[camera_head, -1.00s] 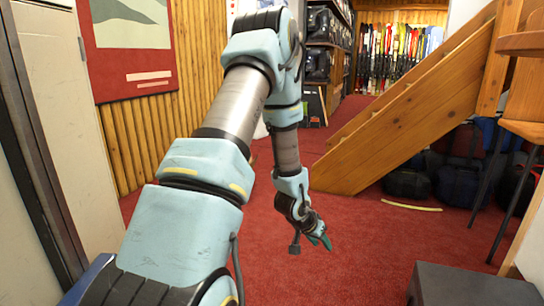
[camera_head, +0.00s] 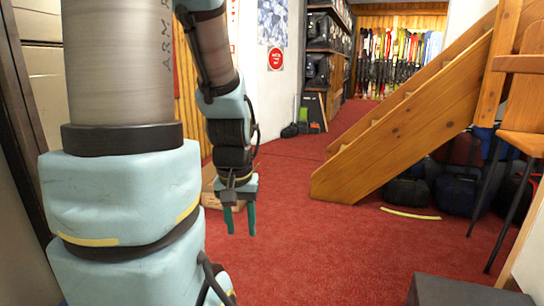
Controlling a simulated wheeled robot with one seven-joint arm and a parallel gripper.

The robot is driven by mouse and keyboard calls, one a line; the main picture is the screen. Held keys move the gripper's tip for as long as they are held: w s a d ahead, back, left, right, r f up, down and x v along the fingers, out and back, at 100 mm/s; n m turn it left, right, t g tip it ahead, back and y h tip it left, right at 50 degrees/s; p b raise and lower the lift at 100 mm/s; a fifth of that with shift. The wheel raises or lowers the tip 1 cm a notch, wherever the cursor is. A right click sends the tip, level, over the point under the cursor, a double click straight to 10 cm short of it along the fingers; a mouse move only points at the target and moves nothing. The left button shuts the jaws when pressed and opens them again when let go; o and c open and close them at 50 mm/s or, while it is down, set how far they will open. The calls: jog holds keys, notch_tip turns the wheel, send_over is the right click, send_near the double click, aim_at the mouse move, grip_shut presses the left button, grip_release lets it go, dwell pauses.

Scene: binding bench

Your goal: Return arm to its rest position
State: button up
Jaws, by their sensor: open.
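My arm fills the left part of the head view, with its large links close to the camera. My gripper (camera_head: 239,220) hangs at the end of the arm, left of centre, pointing down. Its two green fingers are apart, and nothing shows between them. It is above the red carpet, in front of a cardboard box (camera_head: 209,188) that the arm partly hides.
A wooden staircase (camera_head: 410,120) rises to the right, with dark bags (camera_head: 457,190) under it. A wooden chair (camera_head: 522,100) and a grey block (camera_head: 465,291) stand at right. Shelves (camera_head: 318,60) and skis (camera_head: 395,55) are at the back. Red carpet (camera_head: 330,240) is open in the middle.

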notch_tip(320, 180, up, 35)
jog(key=p, duration=3.3)
